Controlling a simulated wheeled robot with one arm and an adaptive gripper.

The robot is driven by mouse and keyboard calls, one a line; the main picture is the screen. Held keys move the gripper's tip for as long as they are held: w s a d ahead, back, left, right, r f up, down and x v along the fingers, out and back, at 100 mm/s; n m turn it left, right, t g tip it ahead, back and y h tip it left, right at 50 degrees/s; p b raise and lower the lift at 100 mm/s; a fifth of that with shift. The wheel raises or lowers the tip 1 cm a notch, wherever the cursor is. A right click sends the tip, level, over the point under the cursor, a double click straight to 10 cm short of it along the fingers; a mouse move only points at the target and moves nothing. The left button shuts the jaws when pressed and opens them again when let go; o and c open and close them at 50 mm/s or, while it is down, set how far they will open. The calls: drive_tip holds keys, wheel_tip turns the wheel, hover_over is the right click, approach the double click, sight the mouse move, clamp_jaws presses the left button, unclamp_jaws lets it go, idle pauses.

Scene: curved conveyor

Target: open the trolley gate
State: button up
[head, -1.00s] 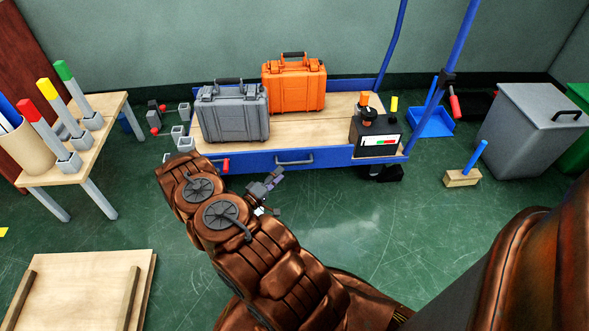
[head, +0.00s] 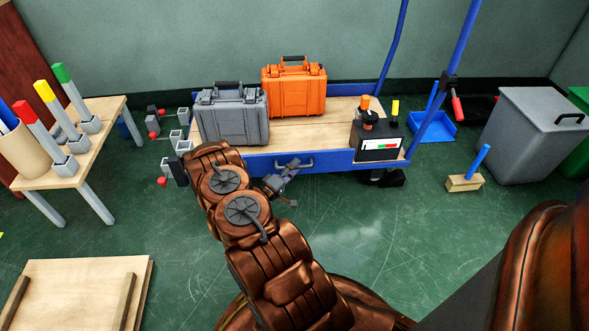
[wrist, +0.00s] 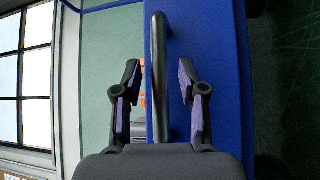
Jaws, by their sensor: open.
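The trolley's blue front gate (head: 335,160) runs along the near side of its wooden deck and stands upright. Its grey bar handle (head: 308,161) is at the middle of the gate. My gripper (head: 294,170) is open, close in front of the handle. In the wrist view the gate (wrist: 215,60) is a blue band and the handle (wrist: 158,65) runs lengthwise between the spread fingers of my gripper (wrist: 159,75). Gaps show on both sides of the bar, and neither finger appears to touch it.
A grey case (head: 232,118), an orange case (head: 294,92) and a black box (head: 377,142) stand on the trolley. A wooden table (head: 100,140) is at left, a grey bin (head: 535,130) at right.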

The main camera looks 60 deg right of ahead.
drive_tip(key=shift+s+d, duration=0.1)
drive_tip(key=shift+d, duration=0.15)
clamp_jaws()
idle(0.3)
